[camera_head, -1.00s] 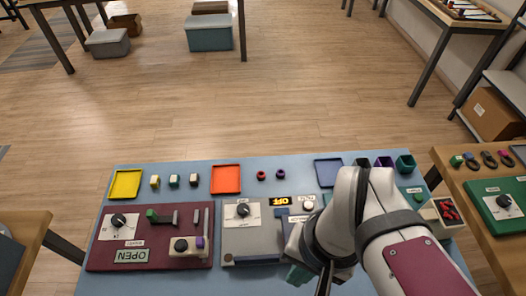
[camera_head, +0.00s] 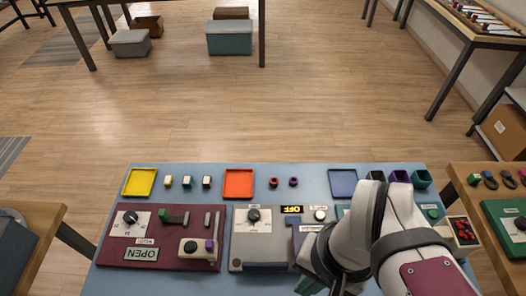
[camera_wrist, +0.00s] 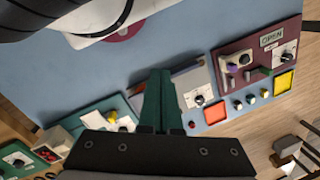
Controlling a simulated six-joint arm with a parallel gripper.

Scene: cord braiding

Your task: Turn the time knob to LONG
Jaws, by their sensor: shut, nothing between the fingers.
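Several dark knobs on white dial plates show, and their lettering is too small for me to tell which is the time knob. One knob (camera_head: 253,215) is on the grey panel (camera_head: 250,253) in the middle of the bench; it also shows in the wrist view (camera_wrist: 199,100). Another knob (camera_head: 131,217) is on the maroon panel (camera_head: 113,252) at left, also in the wrist view (camera_wrist: 286,57). My gripper (camera_wrist: 160,80) has green fingers, shut and empty, above the bench. In the head view the gripper is mostly hidden behind my arm, right of the grey panel.
A small lit display (camera_head: 291,209) is behind the grey panel's right side. Yellow (camera_head: 140,182), orange (camera_head: 239,183) and blue (camera_head: 343,183) trays line the back, with small blocks and rings between. A green panel (camera_head: 508,228) is on the right-hand table.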

